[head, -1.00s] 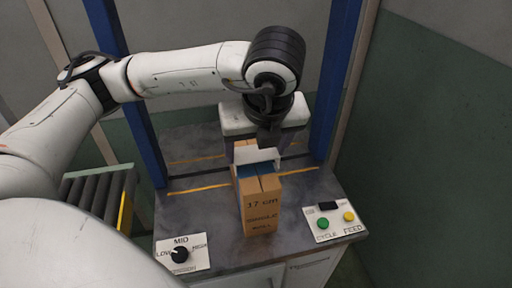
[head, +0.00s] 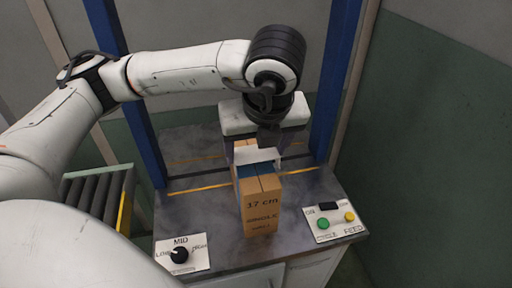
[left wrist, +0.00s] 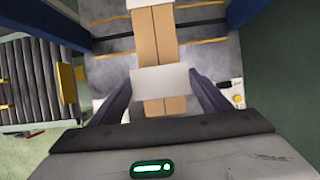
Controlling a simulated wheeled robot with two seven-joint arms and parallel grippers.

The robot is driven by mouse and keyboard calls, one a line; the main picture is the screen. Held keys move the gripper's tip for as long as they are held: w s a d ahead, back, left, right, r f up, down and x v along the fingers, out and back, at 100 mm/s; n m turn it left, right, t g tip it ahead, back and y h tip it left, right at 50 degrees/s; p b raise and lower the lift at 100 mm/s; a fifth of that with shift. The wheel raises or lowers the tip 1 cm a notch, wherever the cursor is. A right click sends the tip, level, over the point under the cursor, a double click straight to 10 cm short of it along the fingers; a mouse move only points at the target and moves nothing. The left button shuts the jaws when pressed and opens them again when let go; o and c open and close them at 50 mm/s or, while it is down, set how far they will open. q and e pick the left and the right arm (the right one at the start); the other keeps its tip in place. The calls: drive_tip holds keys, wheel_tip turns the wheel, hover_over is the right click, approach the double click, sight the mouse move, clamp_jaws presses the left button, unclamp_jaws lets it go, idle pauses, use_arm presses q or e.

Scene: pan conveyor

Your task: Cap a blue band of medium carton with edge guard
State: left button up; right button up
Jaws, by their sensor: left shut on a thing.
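My left gripper (head: 257,150) points down over the carton and is shut on a white edge guard (head: 258,156). In the left wrist view the edge guard (left wrist: 160,80) spans between the two dark fingers, crosswise over the carton (left wrist: 155,38). There it hides the band. Whether the guard touches the carton, I cannot tell. My right gripper is out of view.
Blue posts (head: 325,110) stand on both sides of the table. A roller conveyor (head: 95,195) is at the left. A dial panel (head: 182,252) and a button panel (head: 335,222) flank the carton. A white piece (left wrist: 148,3) shows at the carton's far end.

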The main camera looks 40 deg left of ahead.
sight(258, 158)
use_arm(q)
drive_tip(key=shift+f+b, duration=1.95)
drive_tip(key=shift+f, duration=0.1)
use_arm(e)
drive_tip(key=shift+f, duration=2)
use_arm(q)
drive_tip(key=o, duration=1.1)
drive_tip(key=shift+d+r, duration=0.15)
drive_tip(key=shift+r, duration=0.4)
drive_tip(key=p+v, duration=0.2)
drive_tip(key=v, duration=0.5)
drive_tip(key=shift+s+d+r, duration=0.15)
drive_tip(key=shift+s+r, duration=0.05)
drive_tip(key=shift+r, duration=0.05)
drive_tip(key=shift+v, duration=0.8)
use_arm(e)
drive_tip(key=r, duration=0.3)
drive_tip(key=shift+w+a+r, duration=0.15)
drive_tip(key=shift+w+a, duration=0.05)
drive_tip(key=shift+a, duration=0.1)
